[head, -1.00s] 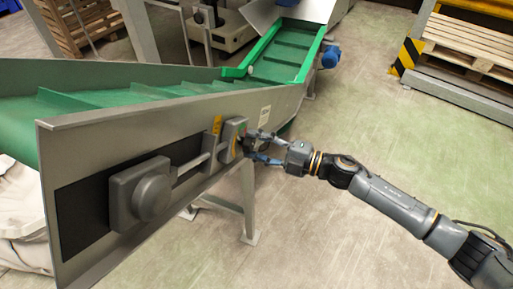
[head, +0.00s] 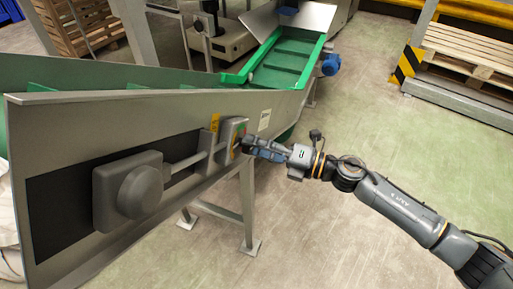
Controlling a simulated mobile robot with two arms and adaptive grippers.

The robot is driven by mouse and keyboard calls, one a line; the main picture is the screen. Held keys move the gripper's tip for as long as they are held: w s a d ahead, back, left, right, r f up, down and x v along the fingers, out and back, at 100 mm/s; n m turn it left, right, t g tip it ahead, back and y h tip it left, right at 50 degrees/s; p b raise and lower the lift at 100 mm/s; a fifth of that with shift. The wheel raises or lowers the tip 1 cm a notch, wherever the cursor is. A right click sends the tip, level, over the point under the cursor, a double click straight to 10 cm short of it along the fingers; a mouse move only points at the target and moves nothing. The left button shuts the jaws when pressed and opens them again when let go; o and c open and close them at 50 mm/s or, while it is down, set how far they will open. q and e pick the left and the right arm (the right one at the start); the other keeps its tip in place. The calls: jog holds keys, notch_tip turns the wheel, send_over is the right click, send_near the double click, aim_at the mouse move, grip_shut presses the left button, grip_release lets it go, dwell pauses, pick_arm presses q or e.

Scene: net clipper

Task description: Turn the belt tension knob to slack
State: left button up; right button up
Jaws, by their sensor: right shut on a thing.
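The conveyor's grey side panel (head: 75,130) runs across the left and middle of the head view. I cannot read the knob's setting. My left gripper is not in view.
A larger grey housing with a round boss (head: 138,190) sits on the panel at left. The green belt (head: 290,58) rises behind. A support leg (head: 247,205) stands below the box. Pallets (head: 465,50) are at the upper right. The floor at right is open.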

dwell(0.4)
jog(key=o, duration=1.1)
jog(key=shift+o, duration=0.2)
jog(key=v, duration=1.2)
